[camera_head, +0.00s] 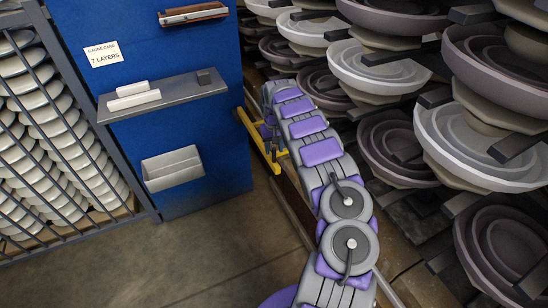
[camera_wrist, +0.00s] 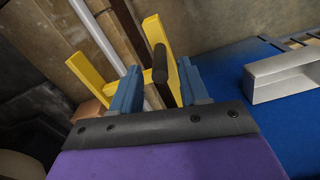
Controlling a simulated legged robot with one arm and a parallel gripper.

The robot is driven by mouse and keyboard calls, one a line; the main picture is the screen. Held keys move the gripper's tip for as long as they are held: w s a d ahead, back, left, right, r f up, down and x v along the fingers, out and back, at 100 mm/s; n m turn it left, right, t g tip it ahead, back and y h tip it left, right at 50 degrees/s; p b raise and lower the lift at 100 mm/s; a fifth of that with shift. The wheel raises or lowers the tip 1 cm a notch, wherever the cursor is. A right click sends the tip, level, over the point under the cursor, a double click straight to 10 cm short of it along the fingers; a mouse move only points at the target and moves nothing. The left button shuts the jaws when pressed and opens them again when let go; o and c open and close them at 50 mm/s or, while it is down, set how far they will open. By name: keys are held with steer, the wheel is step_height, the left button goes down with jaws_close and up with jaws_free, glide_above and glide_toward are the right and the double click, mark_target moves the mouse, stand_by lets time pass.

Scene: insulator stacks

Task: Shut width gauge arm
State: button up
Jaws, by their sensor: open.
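The width gauge is a yellow forked piece. In the wrist view the yellow gauge arm (camera_wrist: 153,34) has a dark cylindrical handle (camera_wrist: 160,64), and another yellow prong (camera_wrist: 88,73) stands to its left. My gripper (camera_wrist: 159,68) is open, with its two blue fingers on either side of the handle. I cannot tell whether either finger touches it. In the head view the yellow gauge (camera_head: 251,130) sits beside the end of my arm, low by the blue panel's right edge. My arm hides part of the gauge and most of my gripper there.
A blue panel (camera_head: 222,130) carries a grey shelf (camera_head: 180,93) with white blocks, and a grey bin (camera_head: 172,168). Stacked insulator discs (camera_head: 375,70) crowd the right side. A barred rack (camera_head: 50,130) stands at left. The floor (camera_head: 215,250) in front of the panel is clear.

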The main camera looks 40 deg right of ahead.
mark_target(274, 155)
steer(key=shift+f+b, duration=0.4)
steer(key=shift+f, duration=1.9)
jaws_close()
